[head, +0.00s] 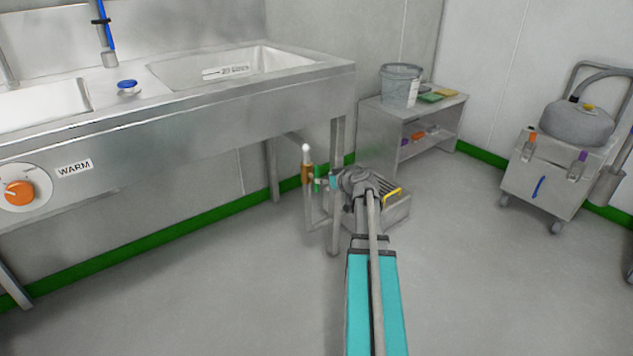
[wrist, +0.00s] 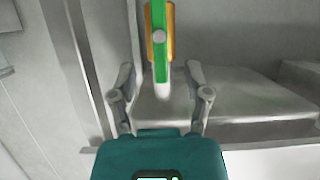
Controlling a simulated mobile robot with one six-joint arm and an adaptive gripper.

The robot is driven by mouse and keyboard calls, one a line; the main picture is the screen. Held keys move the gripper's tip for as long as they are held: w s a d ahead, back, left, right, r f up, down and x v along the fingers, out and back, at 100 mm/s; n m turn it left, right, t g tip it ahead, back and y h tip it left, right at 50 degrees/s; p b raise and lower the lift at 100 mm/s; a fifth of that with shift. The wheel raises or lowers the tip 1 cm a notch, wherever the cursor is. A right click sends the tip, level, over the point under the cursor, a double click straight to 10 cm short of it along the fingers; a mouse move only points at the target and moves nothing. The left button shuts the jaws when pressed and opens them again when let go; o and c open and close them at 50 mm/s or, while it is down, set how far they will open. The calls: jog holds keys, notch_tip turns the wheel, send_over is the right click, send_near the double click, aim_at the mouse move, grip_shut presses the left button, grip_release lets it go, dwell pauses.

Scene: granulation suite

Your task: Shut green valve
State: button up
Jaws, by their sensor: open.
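The green valve shows in the wrist view as a long green lever (wrist: 160,62) with a round grey bolt, in front of an orange-brown valve body (wrist: 171,30). The lever runs up and down the picture, lengthwise with the body. In the head view the valve body (head: 306,173) stands on a thin pipe by the sink's front leg, with a bit of the green lever (head: 317,184) showing. My gripper (wrist: 160,72) is open and empty. The lever's lower end appears between its fingertips, with gaps on both sides. In the head view my gripper (head: 326,183) is just right of the valve, partly hidden.
The steel sink's leg (head: 336,215) stands close to my gripper. A grey box with a yellow handle (head: 392,212) sits on the floor beside my arm. A low shelf (head: 388,140) with a bucket and a cart (head: 545,182) stand behind.

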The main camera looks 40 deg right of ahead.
jog(key=b, duration=0.2)
send_over(316, 192)
jog(key=shift+w+d+f, duration=0.2)
jog(key=shift+f, duration=0.35)
jog(key=shift+w+d+f, duration=0.15)
jog(key=shift+d+f, duration=0.05)
jog(key=shift+f, duration=0.3)
grip_shut()
